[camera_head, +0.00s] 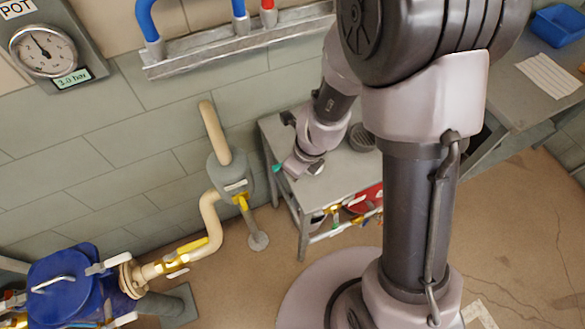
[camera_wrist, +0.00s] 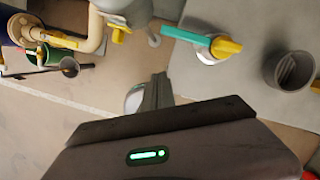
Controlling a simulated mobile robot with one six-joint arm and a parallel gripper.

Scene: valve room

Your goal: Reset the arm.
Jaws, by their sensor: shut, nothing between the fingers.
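My gripper (camera_wrist: 157,92) shows in the wrist view as dark fingers beyond a brown-grey housing with a lit green strip. The fingers are together, with nothing visible between them. In the head view my arm reaches down over the left end of a grey bench (camera_head: 340,190), and its fingertips are hard to make out there. A valve part with a teal and yellow handle (camera_wrist: 210,42) lies on the bench, up and right of the fingers in the wrist view and apart from them.
A dark round cup (camera_wrist: 290,70) stands on the bench. A beige pipe (camera_head: 208,215) with yellow handles and a blue vessel (camera_head: 65,285) stand to the left. A gauge (camera_head: 43,50) hangs on the wall. A blue bin (camera_head: 558,25) sits on the right table. Open floor lies at lower right.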

